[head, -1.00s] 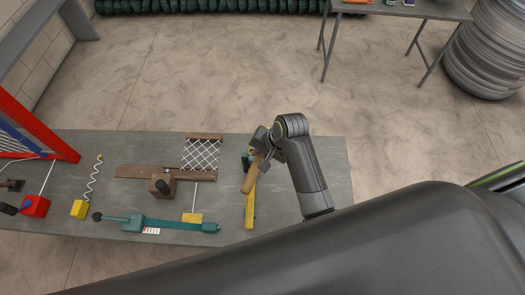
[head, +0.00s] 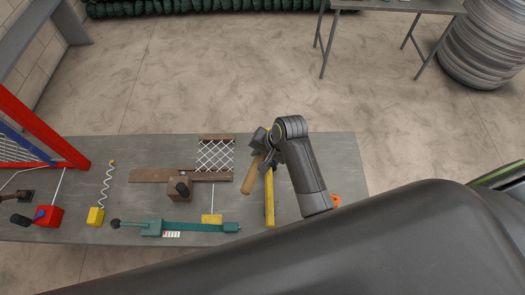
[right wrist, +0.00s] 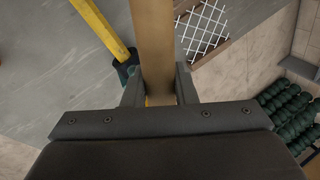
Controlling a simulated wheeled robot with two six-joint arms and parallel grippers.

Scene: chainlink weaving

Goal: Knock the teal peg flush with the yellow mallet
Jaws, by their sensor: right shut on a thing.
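My right gripper (head: 262,150) is shut on the wooden handle (head: 252,174) of the mallet, above the right part of the table. In the right wrist view the handle (right wrist: 153,40) runs up between the fingers (right wrist: 159,85). A small bit of yellow shows behind the handle, and the rest of the mallet's head is hidden. A teal piece with a dark collar, likely the teal peg (right wrist: 122,73), is at the end of a yellow bar (right wrist: 100,28), left of the handle. In the head view the gripper hides this piece. My left gripper is out of view.
The yellow bar (head: 269,200) lies beside the mallet on the grey table (head: 330,155). A mesh frame (head: 215,155), a wooden block (head: 180,191), a teal lever tool (head: 185,227) and a yellow block (head: 96,216) stand left. An orange thing (head: 336,200) is right of my arm.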

